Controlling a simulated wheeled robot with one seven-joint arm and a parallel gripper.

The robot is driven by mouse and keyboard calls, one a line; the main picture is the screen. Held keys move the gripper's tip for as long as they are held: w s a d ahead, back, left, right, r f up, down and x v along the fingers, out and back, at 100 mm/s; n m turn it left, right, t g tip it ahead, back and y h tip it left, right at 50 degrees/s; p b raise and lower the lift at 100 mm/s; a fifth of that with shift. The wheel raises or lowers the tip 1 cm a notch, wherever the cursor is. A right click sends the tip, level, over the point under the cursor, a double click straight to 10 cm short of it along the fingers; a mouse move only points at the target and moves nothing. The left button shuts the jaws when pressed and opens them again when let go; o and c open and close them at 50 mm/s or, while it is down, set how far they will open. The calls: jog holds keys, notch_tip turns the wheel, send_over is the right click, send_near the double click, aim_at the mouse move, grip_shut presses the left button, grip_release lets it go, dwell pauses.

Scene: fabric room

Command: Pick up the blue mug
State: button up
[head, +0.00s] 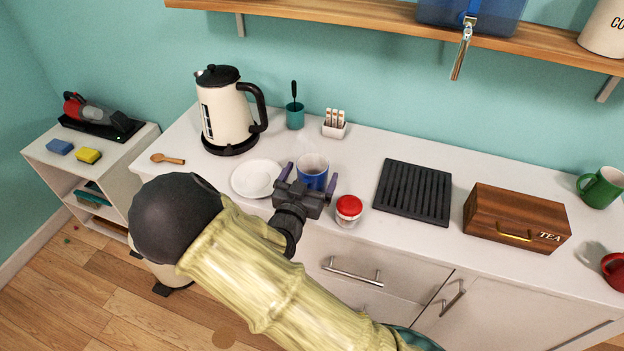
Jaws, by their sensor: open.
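The blue mug (314,168) stands upright on the white counter, and its pale inside and rim show from above. My gripper (309,182) is at the mug's near side, with its two purple fingers apart. One finger shows to the left of the mug and the other to the right. The gripper body hides the mug's lower front. I cannot tell whether the fingers touch the mug, and I do not see its handle.
A white plate (254,178) lies close on the left and a red-lidded jar (348,210) close on the right. A cream kettle (226,115), teal cup (295,116) and small rack (334,126) stand behind. A black ridged tray (413,192) and wooden tea box (515,217) are further right.

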dwell(0.4)
jog(key=c, duration=1.4)
jog(key=shift+r, duration=0.1)
jog(key=shift+s+r, duration=0.15)
jog(key=shift+r, duration=0.4)
notch_tip(320, 180, up, 9)
jog(key=p, duration=0.1)
jog(key=shift+f, duration=0.1)
